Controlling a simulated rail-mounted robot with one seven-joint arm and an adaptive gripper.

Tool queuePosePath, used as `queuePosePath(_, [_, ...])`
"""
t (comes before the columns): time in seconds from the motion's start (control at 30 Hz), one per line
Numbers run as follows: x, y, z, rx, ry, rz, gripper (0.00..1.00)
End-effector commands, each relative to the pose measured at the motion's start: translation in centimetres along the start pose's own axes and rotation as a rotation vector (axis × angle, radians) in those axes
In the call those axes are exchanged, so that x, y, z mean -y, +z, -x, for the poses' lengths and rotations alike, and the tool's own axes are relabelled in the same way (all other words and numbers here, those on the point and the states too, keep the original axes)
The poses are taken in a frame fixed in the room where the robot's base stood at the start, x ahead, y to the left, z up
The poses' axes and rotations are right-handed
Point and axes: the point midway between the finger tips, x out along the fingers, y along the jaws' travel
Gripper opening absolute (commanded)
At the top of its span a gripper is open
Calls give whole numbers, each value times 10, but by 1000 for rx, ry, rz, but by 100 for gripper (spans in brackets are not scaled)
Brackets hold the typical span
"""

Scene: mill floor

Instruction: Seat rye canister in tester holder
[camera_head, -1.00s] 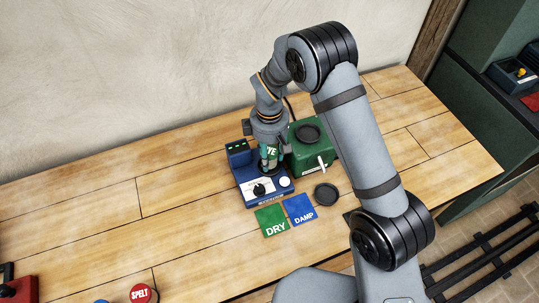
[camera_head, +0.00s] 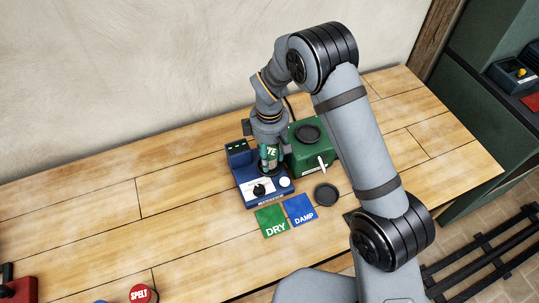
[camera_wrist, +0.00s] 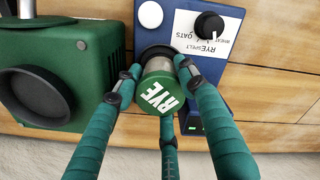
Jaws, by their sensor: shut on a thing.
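The rye canister (camera_wrist: 160,94), green-capped with white RYE lettering, sits between the fingers of my gripper (camera_wrist: 157,84) in the wrist view. The fingers are shut around it. Its far end is at a dark round ring, the holder (camera_wrist: 158,52), on the blue tester (camera_wrist: 224,60). How deep it sits in the ring is hidden. In the head view the canister (camera_head: 272,154) looks upright above the tester (camera_head: 248,178), partly hidden by my gripper (camera_head: 268,158). The tester's dial (camera_wrist: 209,24) is beside a label listing RYE, SPELT, OATS and WHEAT.
A green machine (camera_head: 312,155) with a round dark opening stands close right of the tester. In front lie a green DRY card (camera_head: 271,221), a blue DAMP card (camera_head: 299,209) and a black disc (camera_head: 326,194). The bench's left is mostly clear; a red SPELT piece (camera_head: 140,294) is at the front.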

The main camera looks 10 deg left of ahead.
Motion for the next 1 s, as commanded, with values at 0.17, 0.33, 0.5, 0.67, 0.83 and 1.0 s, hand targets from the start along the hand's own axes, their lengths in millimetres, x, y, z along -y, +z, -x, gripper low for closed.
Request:
queuePosePath(0.17, [0,0,-3,0,0,0,8])
queuePosePath(0.33, [0,0,-7,0,0,0,8])
queuePosePath(0.5, [0,0,-10,0,0,0,8])
queuePosePath(0.67, [0,0,-13,-1,0,0,8])
queuePosePath(0.83, [0,0,-12,0,0,0,48])
queuePosePath(1.0, [0,0,-12,0,0,0,48])
